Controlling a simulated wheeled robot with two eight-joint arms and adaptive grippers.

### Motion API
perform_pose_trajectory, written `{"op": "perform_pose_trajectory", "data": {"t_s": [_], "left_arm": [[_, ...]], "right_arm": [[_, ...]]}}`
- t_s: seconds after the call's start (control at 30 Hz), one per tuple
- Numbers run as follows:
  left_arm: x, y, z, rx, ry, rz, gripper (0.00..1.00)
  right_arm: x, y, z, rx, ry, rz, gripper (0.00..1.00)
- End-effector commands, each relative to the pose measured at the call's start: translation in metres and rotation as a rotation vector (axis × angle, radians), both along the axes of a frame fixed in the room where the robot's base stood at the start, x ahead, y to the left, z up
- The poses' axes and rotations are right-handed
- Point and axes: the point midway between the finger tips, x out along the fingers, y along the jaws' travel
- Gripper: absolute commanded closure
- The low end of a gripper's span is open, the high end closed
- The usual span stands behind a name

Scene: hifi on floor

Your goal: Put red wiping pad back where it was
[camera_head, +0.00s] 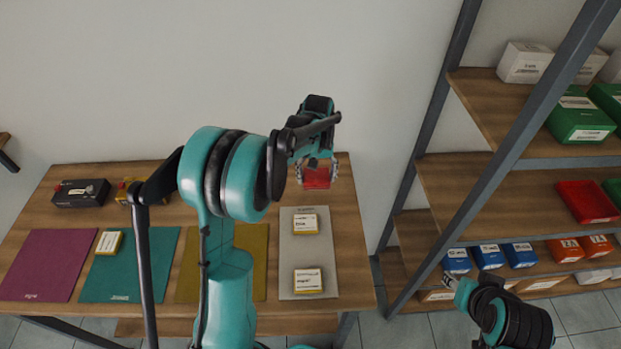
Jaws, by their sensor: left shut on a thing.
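The red wiping pad (318,179) is at the fingertips of my left gripper (318,170), above the back right part of the wooden table (352,262). The gripper points down and is shut on the pad. Part of the pad is hidden by the fingers. My left arm comes up through the middle of the view and hides part of the table.
Magenta (48,265), teal (150,262), olive (257,240) and grey (307,260) mats lie on the table. Small yellow-edged boxes (306,221) sit on the grey and teal mats. A black box (80,194) stands back left. A stocked shelf rack (480,185) stands right.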

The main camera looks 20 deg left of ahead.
Motion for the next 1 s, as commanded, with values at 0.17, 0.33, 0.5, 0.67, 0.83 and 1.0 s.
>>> {"op": "perform_pose_trajectory", "data": {"t_s": [0.17, 0.33, 0.5, 0.67, 0.83, 1.0], "left_arm": [[0.027, 0.037, -0.029, 0.000, 0.000, 0.003, 0.54], [0.043, 0.060, -0.045, 0.000, 0.000, 0.001, 0.54], [0.049, 0.067, -0.052, 0.000, 0.000, -0.002, 0.54], [0.049, 0.067, -0.071, 0.000, 0.000, -0.002, 0.54], [0.049, 0.066, -0.091, 0.000, 0.000, -0.002, 0.54], [0.049, 0.066, -0.090, 0.000, 0.000, -0.002, 0.54]], "right_arm": [[0.000, 0.000, -0.006, 0.000, 0.000, 0.000, 0.60], [0.000, 0.000, -0.009, 0.000, 0.000, 0.000, 0.60], [0.000, 0.000, -0.010, 0.000, 0.000, 0.000, 0.60], [0.000, 0.000, -0.014, 0.000, 0.000, 0.000, 0.60], [0.000, 0.000, -0.017, 0.000, 0.000, 0.000, 0.60], [0.000, 0.000, -0.016, 0.000, 0.000, 0.000, 0.60]]}}
